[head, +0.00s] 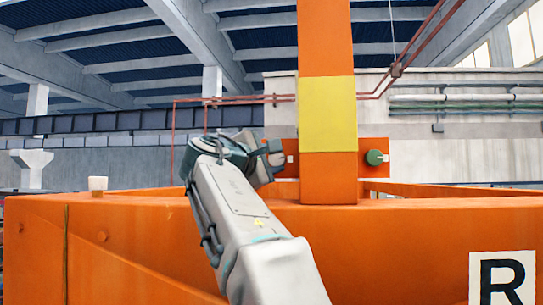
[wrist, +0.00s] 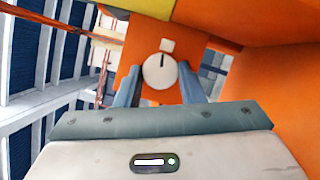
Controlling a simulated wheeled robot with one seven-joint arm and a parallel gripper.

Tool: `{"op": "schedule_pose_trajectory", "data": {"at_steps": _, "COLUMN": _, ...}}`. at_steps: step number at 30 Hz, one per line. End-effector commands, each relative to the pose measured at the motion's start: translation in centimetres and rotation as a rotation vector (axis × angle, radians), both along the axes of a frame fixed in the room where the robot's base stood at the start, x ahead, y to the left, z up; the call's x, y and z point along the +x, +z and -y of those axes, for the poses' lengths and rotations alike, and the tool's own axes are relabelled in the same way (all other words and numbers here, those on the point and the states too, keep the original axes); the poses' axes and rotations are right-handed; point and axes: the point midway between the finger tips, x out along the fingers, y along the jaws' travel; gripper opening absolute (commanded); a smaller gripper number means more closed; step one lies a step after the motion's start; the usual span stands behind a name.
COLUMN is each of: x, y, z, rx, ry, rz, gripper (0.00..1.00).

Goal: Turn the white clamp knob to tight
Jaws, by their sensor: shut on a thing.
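The white clamp knob (wrist: 160,72) is a round disc with a dark pointer line. In the wrist view it sits on an orange plate, between my two blue-grey fingers. The pointer line runs up the picture, toward a small white square mark (wrist: 167,45) just above the knob. My gripper (wrist: 159,80) is shut on the knob, one finger at each side. In the head view my gripper (head: 268,160) is at the orange plate left of the upright post, and it hides the knob there.
An orange post (head: 328,180) with a yellow band (head: 328,113) stands right of my gripper. A green knob (head: 374,158) is on the plate right of the post. An orange beam (head: 400,235) crosses the front, with a small white cylinder (head: 97,184) on its left top.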

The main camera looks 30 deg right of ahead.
Motion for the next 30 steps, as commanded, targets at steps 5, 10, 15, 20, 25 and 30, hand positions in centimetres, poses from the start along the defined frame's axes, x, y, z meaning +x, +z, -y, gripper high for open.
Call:
{"op": "schedule_pose_trajectory", "data": {"at_steps": 5, "x": 0.01, "y": 0.21, "z": 0.01, "rx": 0.075, "ry": -0.001, "rz": 0.049, "gripper": 0.12}}
{"op": "schedule_pose_trajectory", "data": {"at_steps": 10, "x": 0.0, "y": 0.22, "z": 0.0, "rx": 0.117, "ry": 0.0, "rz": 0.079, "gripper": 0.12}}
{"op": "schedule_pose_trajectory", "data": {"at_steps": 15, "x": -0.01, "y": 0.16, "z": 0.0, "rx": 0.136, "ry": 0.0, "rz": 0.092, "gripper": 0.12}}
{"op": "schedule_pose_trajectory", "data": {"at_steps": 20, "x": 0.0, "y": 0.12, "z": 0.0, "rx": 0.14, "ry": 0.0, "rz": 0.094, "gripper": 0.12}}
{"op": "schedule_pose_trajectory", "data": {"at_steps": 25, "x": 0.01, "y": 0.1, "z": 0.0, "rx": 0.139, "ry": -0.001, "rz": 0.093, "gripper": 0.12}}
{"op": "schedule_pose_trajectory", "data": {"at_steps": 30, "x": 0.01, "y": 0.1, "z": 0.0, "rx": 0.139, "ry": -0.001, "rz": 0.093, "gripper": 0.57}}
